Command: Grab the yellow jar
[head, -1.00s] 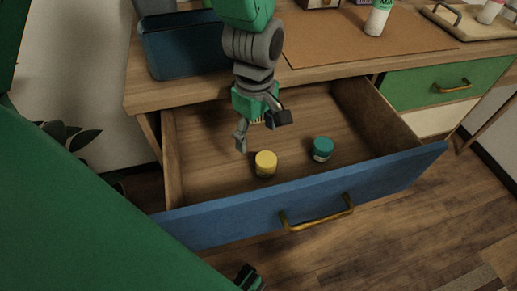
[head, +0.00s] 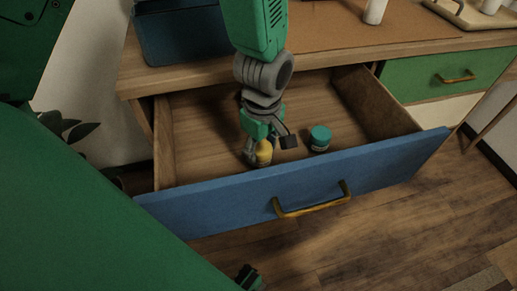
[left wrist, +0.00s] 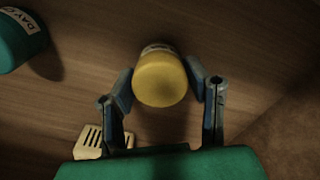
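The yellow jar (head: 264,152) stands in the open drawer, near its front panel. In the left wrist view the yellow jar (left wrist: 160,80) shows its round lid and a bit of pale label. My left gripper (head: 262,156) points down over the jar. In the left wrist view the fingers of my left gripper (left wrist: 160,85) are on either side of the jar, very close to its lid. Whether both pads press on it cannot be told. The jar still appears to be at the drawer floor.
A teal jar (head: 320,138) stands in the drawer, right of the yellow one; its label shows in the wrist view (left wrist: 18,38). The blue drawer front (head: 220,205) with a brass handle (head: 312,202) is close in front. A dark blue bin (head: 180,38) stands on the counter.

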